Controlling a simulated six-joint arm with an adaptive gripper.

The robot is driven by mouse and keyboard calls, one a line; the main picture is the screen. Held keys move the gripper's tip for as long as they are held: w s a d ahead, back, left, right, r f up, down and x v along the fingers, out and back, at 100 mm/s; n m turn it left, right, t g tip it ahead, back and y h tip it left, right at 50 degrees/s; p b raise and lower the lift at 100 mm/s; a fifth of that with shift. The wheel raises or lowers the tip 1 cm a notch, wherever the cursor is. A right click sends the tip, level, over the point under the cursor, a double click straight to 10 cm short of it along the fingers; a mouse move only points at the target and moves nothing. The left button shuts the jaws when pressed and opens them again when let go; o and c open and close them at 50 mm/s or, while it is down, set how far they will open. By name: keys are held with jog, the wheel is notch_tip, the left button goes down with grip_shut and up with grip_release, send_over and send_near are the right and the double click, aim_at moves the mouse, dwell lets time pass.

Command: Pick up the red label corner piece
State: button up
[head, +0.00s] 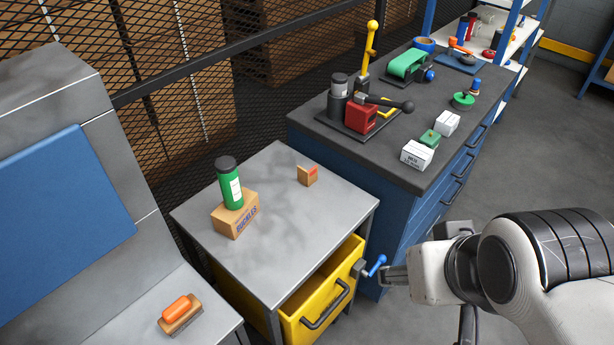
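A small tan block with a red label on it (307,176) sits on the grey top of a small cabinet (276,224), near its back right edge. It looks like the red label corner piece. My gripper (394,276) is low at the right, beyond the cabinet's front right side and well apart from the block. Only a dark, narrow part of it shows, pointing left. A blue lever with a grey body (374,266) appears right beside its tip. I cannot tell if they touch or if the fingers are open.
A green bottle with a dark cap (231,184) stands on a cardboard box (236,215), left of the block. A yellow drawer (322,305) is pulled open below. A blue workbench (430,130) carries several tools. An orange-handled brush (180,314) lies front left.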

dwell(0.4)
jog(key=w+d+r+n+t+h, duration=0.1)
jog(key=w+d, duration=0.2)
jog(key=w, duration=0.7)
jog(key=w+d+r+t+h, duration=0.1)
jog(key=w+d+t, duration=0.15)
jog(key=w, duration=0.65)
jog(key=w+f+n+t+y, duration=0.1)
jog(key=w+f+n+t, duration=0.2)
jog(key=w, duration=1.3)
jog(key=w+a+f+n+y, duration=0.3)
jog(key=w+a+f+y, duration=0.15)
jog(key=w+f, duration=0.6)
jog(key=n+g+y, duration=0.1)
jog(key=g+y, duration=0.1)
jog(key=y, duration=0.3)
send_near(314, 176)
jog(key=shift+w+a+f, duration=0.1)
jog(key=shift+w, duration=1)
jog(key=shift+s+a+f+n+y, duration=0.25)
jog(key=shift+a+f+n+y, duration=0.1)
jog(key=shift+f, duration=0.2)
jog(key=shift+x, duration=1.3)
